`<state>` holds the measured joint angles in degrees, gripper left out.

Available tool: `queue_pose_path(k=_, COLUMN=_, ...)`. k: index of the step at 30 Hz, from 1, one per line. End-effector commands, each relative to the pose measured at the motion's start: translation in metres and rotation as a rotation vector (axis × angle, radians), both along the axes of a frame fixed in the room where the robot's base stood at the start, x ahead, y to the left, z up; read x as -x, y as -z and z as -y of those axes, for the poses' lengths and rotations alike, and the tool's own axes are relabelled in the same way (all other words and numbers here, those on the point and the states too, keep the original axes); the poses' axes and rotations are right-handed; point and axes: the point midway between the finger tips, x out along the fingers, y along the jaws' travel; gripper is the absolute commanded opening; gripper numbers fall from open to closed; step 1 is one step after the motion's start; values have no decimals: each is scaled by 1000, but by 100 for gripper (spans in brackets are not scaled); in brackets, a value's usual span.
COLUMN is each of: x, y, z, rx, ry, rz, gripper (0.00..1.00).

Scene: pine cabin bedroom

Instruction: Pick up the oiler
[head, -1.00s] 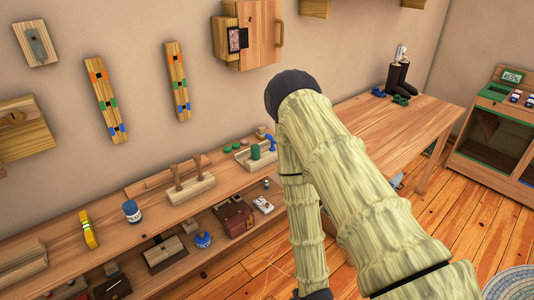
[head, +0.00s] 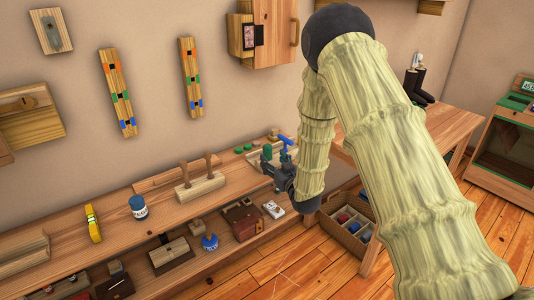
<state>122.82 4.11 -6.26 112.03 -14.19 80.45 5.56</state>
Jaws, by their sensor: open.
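No thing in the head view is clearly the oiler. A small blue container with a narrow top (head: 210,242) on the lower shelf is the likeliest match, but it is too small to be sure. A blue can with a pale label (head: 138,207) stands on the upper shelf. My gripper (head: 268,164) is dark grey and open, at the right part of the upper shelf, to the right of and above the small blue container. It partly hides a wooden block with a blue handle (head: 285,141). My arm hides the area behind it.
The long wooden shelf unit (head: 70,242) carries a yellow tool (head: 93,223) and a wooden block with two pegs (head: 200,186). A brown case (head: 243,220) and a white box (head: 273,209) lie below. A divided crate (head: 348,217) stands on the floor at right.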

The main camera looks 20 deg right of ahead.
Motion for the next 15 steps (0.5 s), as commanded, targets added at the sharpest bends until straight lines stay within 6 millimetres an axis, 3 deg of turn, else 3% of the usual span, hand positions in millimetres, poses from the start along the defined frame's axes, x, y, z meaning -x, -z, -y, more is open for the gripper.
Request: queue_pose_path(k=15, x=-47, y=3, z=0, rx=1, ry=1, rz=-1, gripper=58)
